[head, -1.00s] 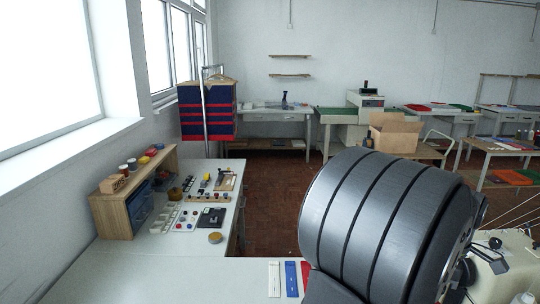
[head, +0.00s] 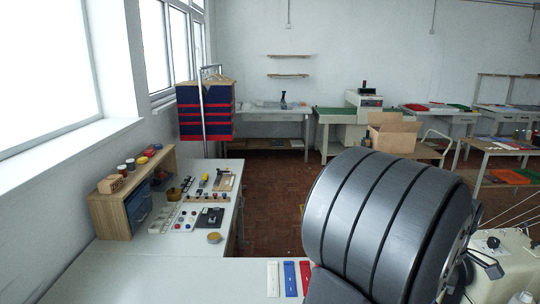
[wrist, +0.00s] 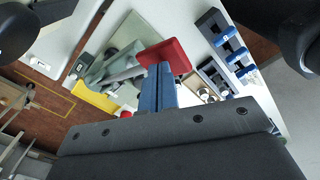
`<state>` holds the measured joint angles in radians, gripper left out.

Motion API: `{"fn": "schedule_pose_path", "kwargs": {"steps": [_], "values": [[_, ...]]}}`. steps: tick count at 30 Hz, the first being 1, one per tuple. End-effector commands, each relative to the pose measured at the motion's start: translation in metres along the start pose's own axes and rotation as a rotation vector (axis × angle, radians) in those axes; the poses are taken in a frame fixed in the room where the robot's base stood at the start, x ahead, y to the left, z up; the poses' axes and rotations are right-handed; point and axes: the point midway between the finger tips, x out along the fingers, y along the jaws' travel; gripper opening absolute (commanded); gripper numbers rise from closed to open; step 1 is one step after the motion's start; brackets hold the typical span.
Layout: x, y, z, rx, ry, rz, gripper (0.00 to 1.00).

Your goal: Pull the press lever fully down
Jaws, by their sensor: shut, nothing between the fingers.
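In the wrist view a grey-green press (wrist: 103,68) stands on the pale tabletop. A grey bar (wrist: 122,76) runs from it toward a red block (wrist: 168,52), which looks like the lever's handle. My gripper (wrist: 160,70), with blue fingers, is shut and holds nothing. Its fingertips overlap the lower edge of the red block in the picture; I cannot tell whether they touch it. In the head view my large dark arm link hides the gripper, and I cannot make out the press there.
A yellow part (wrist: 93,97) lies beside the press. Blue-and-dark holders (wrist: 226,40) stand on the tabletop to the right. In the head view, white, blue and red strips (head: 290,278) lie on the front table, and a cream sewing machine (head: 512,265) stands at right.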

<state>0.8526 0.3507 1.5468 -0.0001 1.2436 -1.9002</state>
Motion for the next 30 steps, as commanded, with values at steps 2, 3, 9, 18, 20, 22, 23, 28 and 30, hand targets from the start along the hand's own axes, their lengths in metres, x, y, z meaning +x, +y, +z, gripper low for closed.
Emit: {"fn": "schedule_pose_path", "kwargs": {"steps": [2, 3, 9, 18, 20, 22, 23, 28, 30], "values": [[0.005, -0.001, 0.0, 0.0, 0.001, -0.002, 0.0], [0.007, -0.001, 0.0, 0.0, 0.001, -0.002, 0.0], [0.017, 0.0, 0.0, 0.0, 0.001, -0.002, 0.0], [0.032, -0.001, 0.0, 0.0, 0.001, -0.003, 0.0], [0.035, -0.001, 0.0, 0.0, 0.001, -0.002, 0.0], [0.038, 0.0, 0.0, 0.0, 0.001, -0.001, 0.0], [0.04, 0.0, 0.0, 0.0, 0.001, -0.001, 0.0], [0.049, 0.0, 0.0, 0.0, 0.001, -0.001, 0.0], [0.052, 0.0, 0.0, 0.0, 0.001, -0.002, 0.0]]}}
